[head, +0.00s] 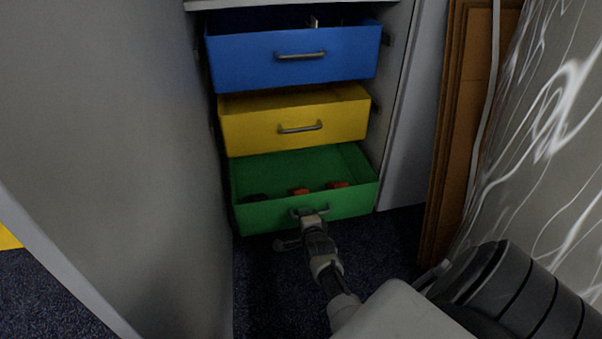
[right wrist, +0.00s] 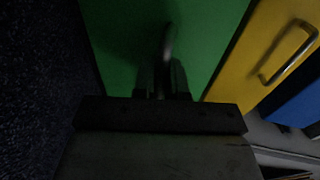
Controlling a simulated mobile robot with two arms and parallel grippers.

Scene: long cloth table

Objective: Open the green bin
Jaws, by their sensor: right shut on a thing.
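The green bin (head: 270,212) is the lowest of three drawers in a grey cabinet, in the head view. It stands pulled out, and its inside shows with a few small orange and dark items in it. My right gripper (head: 311,216) is at the front of the green bin, shut on its metal handle (right wrist: 169,42). In the right wrist view the green front (right wrist: 120,40) fills the middle, with the handle between the fingers. My left gripper is not in view.
The yellow drawer (head: 260,128) and the blue drawer (head: 240,62) above it also stand out from the cabinet. A grey panel (head: 120,150) rises close on the left. A brown wooden piece (head: 457,130) and patterned cloth (head: 550,150) are on the right. Dark carpet (head: 270,290) lies below.

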